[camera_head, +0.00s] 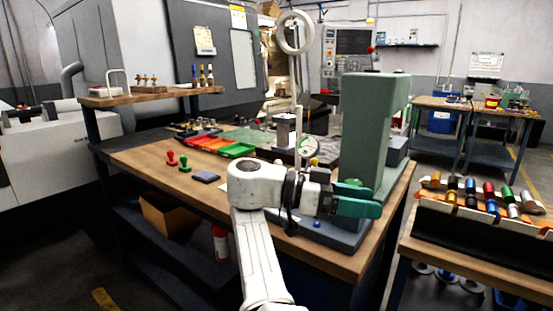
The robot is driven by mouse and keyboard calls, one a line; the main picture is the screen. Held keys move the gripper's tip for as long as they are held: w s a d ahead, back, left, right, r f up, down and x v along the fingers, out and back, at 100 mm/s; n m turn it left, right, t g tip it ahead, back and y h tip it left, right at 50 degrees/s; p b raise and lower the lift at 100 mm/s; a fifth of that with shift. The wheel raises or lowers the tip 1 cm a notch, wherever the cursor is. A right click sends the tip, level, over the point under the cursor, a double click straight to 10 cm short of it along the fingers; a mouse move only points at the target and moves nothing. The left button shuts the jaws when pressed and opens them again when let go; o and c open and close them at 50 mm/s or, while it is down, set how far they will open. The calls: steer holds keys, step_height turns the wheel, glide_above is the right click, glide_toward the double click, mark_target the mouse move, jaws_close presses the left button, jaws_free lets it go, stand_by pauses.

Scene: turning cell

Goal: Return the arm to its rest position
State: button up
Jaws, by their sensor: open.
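My gripper (374,200) has two teal fingers and points to the right, in front of the grey-green press (373,125) on the workbench (140,160). The fingers are apart, and I see nothing held between them. My white arm rises from the bottom of the view and bends to the right at the wrist, over the bench's front edge. The gripper overlaps the press base in the picture; I cannot tell how far apart they are.
A rack of coloured cylinders (480,215) stands on the right bench. Floor is open between the benches at the back right.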

steer(key=s+d+f+n+t+y, duration=0.1)
steer(key=s+d+f+n+y, duration=0.2)
steer(key=d+f, duration=0.55)
steer(key=s+d+f+n+t+y, duration=0.1)
steer(key=s+d+f+n+y, duration=0.15)
steer(key=s+d+f, duration=0.6)
steer(key=s+d+f+n+t+y, duration=0.1)
steer(key=s+d+f+n+y, duration=0.3)
steer(key=f, duration=0.9)
steer(key=s+a+f+n+t+y, duration=0.2)
steer(key=s+f+n+t, duration=0.15)
steer(key=s+f, duration=0.25)
steer(key=s+a+n+t+y, duration=0.2)
steer(key=s+a+n+y, duration=0.3)
steer(key=s+a, duration=0.3)
steer(key=s+d+f+g+b, duration=0.1)
steer(key=s+f+g+b, duration=0.1)
steer(key=s+f+b, duration=0.45)
steer(key=s+d+f+g+b, duration=0.1)
steer(key=s+f+g+b, duration=0.25)
steer(key=f, duration=0.65)
step_height(320, 180, up, 18)
steer(key=t+p, duration=0.1)
steer(key=p, duration=1.7)
steer(key=shift+a, duration=0.2)
